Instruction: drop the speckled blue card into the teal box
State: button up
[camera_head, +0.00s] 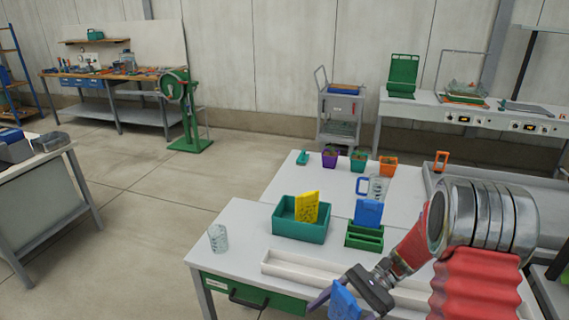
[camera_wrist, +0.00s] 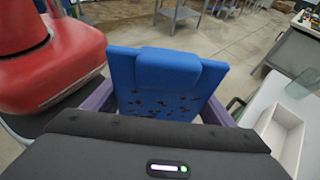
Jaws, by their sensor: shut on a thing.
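My gripper (camera_head: 344,297) is shut on a blue card with dark speckles (camera_head: 343,303), low at the front of the table in the head view. In the wrist view the speckled blue card (camera_wrist: 158,85) sits between the purple fingers of my gripper (camera_wrist: 160,108). The teal box (camera_head: 292,228) stands on the white table, behind and to the left of my gripper. A yellow speckled card (camera_head: 306,206) stands in the teal box. The card I hold is apart from the box.
A green slotted holder (camera_head: 364,237) with another blue card (camera_head: 368,212) stands right of the box. A clear beaker (camera_head: 217,238) is at the left table edge. A white channel tray (camera_head: 300,270) lies in front. Several small pots and a blue-handled jug (camera_head: 377,188) stand behind.

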jog(key=s+d+f+n+g+h, duration=0.4)
jog(key=s+d+n+g+h, duration=0.5)
jog(key=n+h, duration=0.5)
jog(key=w+d+r+n+t+h, duration=0.2)
jog(key=w+d+n+t+h, duration=0.1)
jog(key=d+n+t+h, duration=0.35)
jog(key=w+d+r+n+t+h, duration=0.2)
jog(key=w+d+n+t+h, duration=0.1)
jog(key=d+n+t+h, duration=0.3)
jog(key=w+a+r+n+t+y, duration=0.25)
jog(key=w+r+n+t, duration=0.35)
jog(key=w+n+t, duration=0.45)
jog(key=w+a+r+n+t+y, duration=0.1)
jog(key=w+a+n+t+y, duration=0.1)
jog(key=w+a+n+y, duration=0.2)
jog(key=w+a+n+t+y, duration=0.3)
jog(key=w+a+n, duration=0.1)
jog(key=a, duration=0.6)
jog(key=shift+a+r+y, duration=0.25)
jog(key=shift+r+y, duration=0.15)
